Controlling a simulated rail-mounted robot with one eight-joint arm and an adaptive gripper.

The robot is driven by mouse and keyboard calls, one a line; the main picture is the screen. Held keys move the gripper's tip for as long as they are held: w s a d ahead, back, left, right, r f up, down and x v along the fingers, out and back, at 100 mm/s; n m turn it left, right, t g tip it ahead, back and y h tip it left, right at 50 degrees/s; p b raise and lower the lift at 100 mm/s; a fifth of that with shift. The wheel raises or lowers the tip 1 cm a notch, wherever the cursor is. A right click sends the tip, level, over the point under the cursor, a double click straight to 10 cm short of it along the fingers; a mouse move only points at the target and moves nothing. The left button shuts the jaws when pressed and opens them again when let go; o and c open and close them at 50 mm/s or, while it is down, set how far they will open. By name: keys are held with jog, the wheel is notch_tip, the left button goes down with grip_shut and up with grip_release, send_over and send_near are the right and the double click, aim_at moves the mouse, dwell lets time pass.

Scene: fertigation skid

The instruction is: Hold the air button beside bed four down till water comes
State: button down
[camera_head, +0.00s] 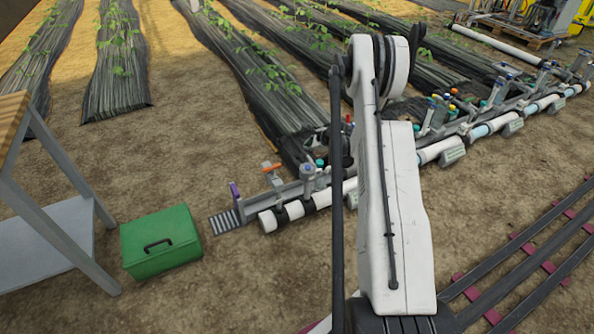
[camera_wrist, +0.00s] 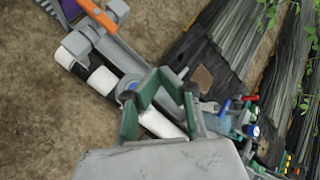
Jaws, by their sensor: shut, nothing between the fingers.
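My gripper (camera_wrist: 160,80) is shut and empty in the wrist view, its green fingers over the white pipe line (camera_wrist: 103,80). In the head view my arm hides most of it. The pipe line (camera_head: 440,150) runs along the ends of the planted beds, with several valves and coloured caps. In the wrist view a blue-topped fitting (camera_wrist: 224,107) and a round gauge-like part (camera_wrist: 256,131) stand to the right of the fingers, apart from them. I cannot tell which part is the air button or which bed is bed four. No water shows.
An orange handle (camera_head: 271,168) and a purple tab (camera_head: 235,190) stand at the pipe's left end. A green box (camera_head: 160,240) and a grey-legged bench (camera_head: 50,225) are at left. Rails (camera_head: 530,260) lie at right. Bare soil lies between.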

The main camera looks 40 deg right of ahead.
jog(key=shift+s+d, duration=0.15)
jog(key=shift+d, duration=0.05)
jog(key=shift+f, duration=0.1)
jog(key=b, duration=0.2)
send_over(308, 167)
notch_tip(308, 167, down, 6)
jog(key=shift+f, duration=1.25)
jog(key=shift+f, duration=0.1)
dwell(0.7)
jog(key=shift+f, duration=0.3)
jog(key=shift+f, duration=0.4)
dwell(0.7)
jog(key=shift+r, duration=0.2)
dwell(3.2)
jog(key=shift+r, duration=0.6)
